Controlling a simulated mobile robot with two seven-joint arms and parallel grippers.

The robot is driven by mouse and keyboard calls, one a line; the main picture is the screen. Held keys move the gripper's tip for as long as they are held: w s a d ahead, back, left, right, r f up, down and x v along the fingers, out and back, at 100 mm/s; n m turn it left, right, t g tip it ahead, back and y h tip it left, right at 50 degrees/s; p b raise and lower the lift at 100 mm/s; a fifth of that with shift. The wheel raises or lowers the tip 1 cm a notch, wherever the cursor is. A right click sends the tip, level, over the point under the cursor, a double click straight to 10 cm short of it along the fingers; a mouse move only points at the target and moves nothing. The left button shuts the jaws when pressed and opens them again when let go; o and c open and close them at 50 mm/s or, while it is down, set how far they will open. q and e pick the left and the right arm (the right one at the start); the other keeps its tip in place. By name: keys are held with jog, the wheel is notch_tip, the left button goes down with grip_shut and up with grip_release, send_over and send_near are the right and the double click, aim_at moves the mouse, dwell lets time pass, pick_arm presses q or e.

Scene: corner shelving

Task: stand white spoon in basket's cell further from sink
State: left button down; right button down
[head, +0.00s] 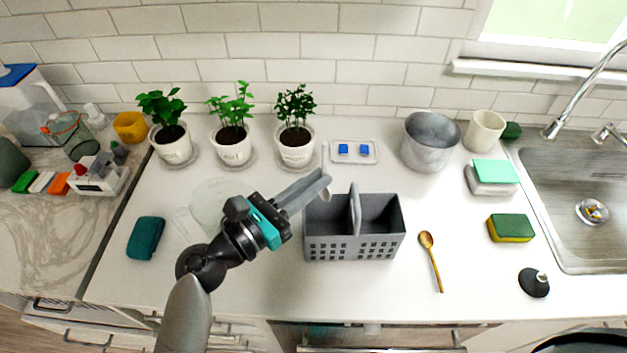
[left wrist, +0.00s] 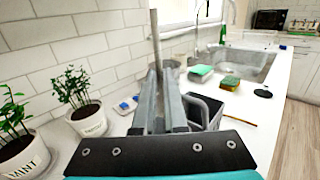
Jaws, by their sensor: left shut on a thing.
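The grey basket (head: 353,246) stands on the counter, with an upright handle between its two cells. The left cell is further from the sink (head: 575,205). My left gripper (head: 322,182) is over the back of that left cell, shut on a thin thing I take for the white spoon. A small pale part of the spoon (head: 325,195) shows just below the fingertips in the head view. In the left wrist view, a greyish upright rod, likely the spoon's handle (left wrist: 155,40), rises from between the fingers (left wrist: 163,85). The basket also shows there (left wrist: 210,112), partly hidden by the fingers.
A golden spoon (head: 431,262) lies right of the basket. Potted plants (head: 295,145), a small tray (head: 354,152) and a metal pot (head: 430,142) stand behind. A sponge (head: 510,229) and black-lidded item (head: 534,283) are near the sink. The front counter is clear.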

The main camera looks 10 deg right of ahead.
aim_at(324, 196)
pick_arm(q)
jog(key=shift+f+b, duration=2.45)
jog(key=shift+f, duration=0.5)
jog(key=c, duration=0.9)
grip_release()
jog(key=b+v, duration=0.2)
jog(key=v, duration=1.3)
jog(key=shift+a, duration=0.15)
